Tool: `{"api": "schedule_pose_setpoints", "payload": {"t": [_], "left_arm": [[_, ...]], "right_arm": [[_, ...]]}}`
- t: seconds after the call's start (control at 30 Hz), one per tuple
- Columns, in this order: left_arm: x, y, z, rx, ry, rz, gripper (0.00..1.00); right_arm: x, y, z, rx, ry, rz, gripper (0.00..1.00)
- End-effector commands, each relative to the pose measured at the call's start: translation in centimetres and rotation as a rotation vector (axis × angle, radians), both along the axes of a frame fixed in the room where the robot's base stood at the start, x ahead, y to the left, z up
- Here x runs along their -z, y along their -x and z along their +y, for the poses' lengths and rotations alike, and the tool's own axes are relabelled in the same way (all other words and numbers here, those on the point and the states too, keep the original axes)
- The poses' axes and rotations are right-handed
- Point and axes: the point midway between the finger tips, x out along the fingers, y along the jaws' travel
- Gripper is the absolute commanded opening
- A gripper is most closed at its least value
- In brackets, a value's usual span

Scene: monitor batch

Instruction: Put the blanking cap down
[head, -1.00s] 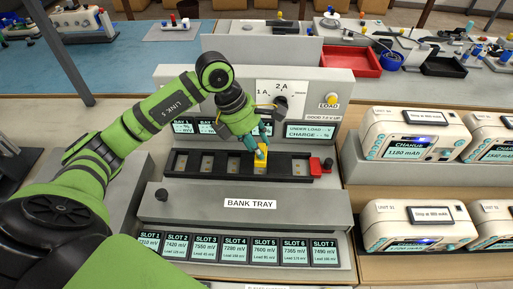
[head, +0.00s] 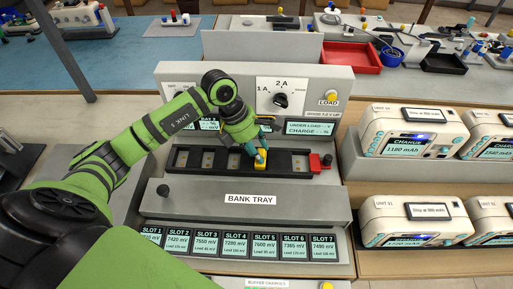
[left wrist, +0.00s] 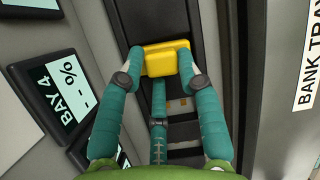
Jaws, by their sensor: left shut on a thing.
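The blanking cap is a small yellow block (head: 260,162), held between the fingertips of my left gripper (head: 259,151). My right gripper is not in view.
A red latch (head: 317,163) sits at the tray's right end. Behind stand a dial (head: 281,100) and Bay displays; a Bay 4 display (left wrist: 57,100) is close to my fingers. Several slot displays (head: 208,241) line the front. White charger units (head: 413,132) stand at right.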

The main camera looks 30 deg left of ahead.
Motion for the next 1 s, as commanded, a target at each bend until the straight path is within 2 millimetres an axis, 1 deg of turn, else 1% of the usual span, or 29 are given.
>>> {"api": "schedule_pose_setpoints", "payload": {"t": [0.2, 0.3, 0.33, 0.37, 0.77, 0.87, 0.97, 1.0], "left_arm": [[0.7, 0.0, 0.0, 0.000, 0.000, -0.001, 0.09], [0.6, 0.0, 0.0, 0.000, 0.001, -0.001, 0.09], [0.6, 0.0, 0.0, 0.000, 0.001, 0.001, 0.47], [0.6, 0.0, 0.0, -0.001, 0.001, 0.001, 0.59], [0.6, 0.0, 0.0, 0.000, -0.001, 0.002, 0.59], [0.0, 0.0, 0.0, 0.000, 0.000, 0.002, 0.59], [-1.2, 0.0, 0.0, -0.001, 0.001, 0.001, 0.59], [-1.4, 0.0, 0.4, -0.002, -0.002, -0.004, 0.59]], "right_arm": [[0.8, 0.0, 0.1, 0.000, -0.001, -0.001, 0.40], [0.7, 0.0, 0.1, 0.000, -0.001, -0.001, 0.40], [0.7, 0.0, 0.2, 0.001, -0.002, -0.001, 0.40], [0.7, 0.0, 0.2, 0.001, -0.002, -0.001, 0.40], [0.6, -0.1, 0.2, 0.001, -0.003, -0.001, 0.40], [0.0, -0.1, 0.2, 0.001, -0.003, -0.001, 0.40], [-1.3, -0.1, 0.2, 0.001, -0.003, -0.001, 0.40], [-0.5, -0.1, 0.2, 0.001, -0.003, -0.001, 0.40]]}}
